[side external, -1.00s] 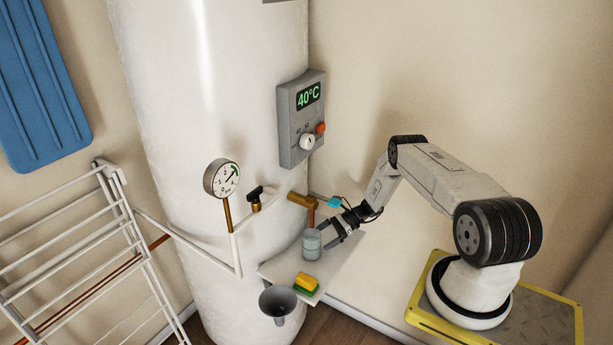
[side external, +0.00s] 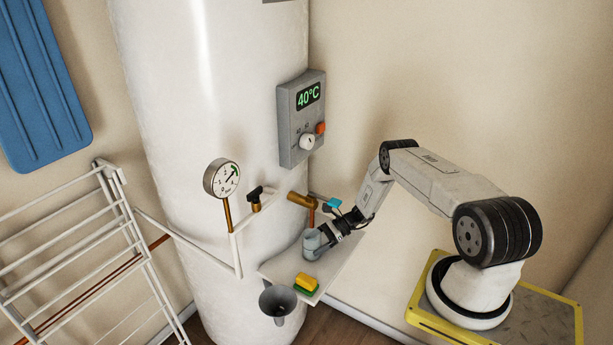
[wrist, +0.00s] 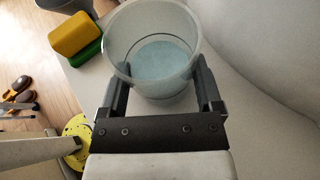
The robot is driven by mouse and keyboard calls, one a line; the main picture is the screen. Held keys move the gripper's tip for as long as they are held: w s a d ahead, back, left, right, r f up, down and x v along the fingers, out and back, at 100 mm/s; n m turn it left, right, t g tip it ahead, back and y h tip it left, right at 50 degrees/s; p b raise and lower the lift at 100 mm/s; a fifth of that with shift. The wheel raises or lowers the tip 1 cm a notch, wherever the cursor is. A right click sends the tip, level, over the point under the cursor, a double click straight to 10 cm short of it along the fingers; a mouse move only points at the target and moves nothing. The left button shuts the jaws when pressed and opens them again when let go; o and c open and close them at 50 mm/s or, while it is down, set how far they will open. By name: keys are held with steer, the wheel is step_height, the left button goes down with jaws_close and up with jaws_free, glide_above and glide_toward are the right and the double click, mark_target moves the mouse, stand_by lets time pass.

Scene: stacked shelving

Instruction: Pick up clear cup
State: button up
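The clear cup (side external: 311,242) stands upright on a small white shelf (side external: 345,262) against the tank, below a brass tap. In the wrist view the cup (wrist: 152,45) is see-through, with a pale blue bottom. My gripper (side external: 324,236) is at the cup, and in the wrist view its two dark fingers (wrist: 160,80) lie on either side of the cup's near wall. The fingers are spread apart about the width of the cup. I cannot tell whether they press on it.
A yellow and green sponge (side external: 306,283) lies on the shelf in front of the cup. A grey funnel (side external: 278,301) is at the shelf's front edge. The brass tap (side external: 302,200) and a blue-handled valve (side external: 333,203) are close above the gripper. A drying rack (side external: 80,240) stands at left.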

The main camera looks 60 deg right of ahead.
steer(key=c, duration=0.5)
steer(key=shift+r, duration=0.25)
steer(key=shift+r, duration=0.5)
steer(key=shift+s+a, duration=1.1)
steer(key=shift+s, duration=1.65)
steer(key=shift+s+a, duration=1.05)
steer(key=shift+s, duration=1.65)
steer(key=shift+s+a, duration=1.1)
steer(key=shift+s, duration=1.65)
steer(key=shift+s+a, duration=0.1)
steer(key=shift+s, duration=0.05)
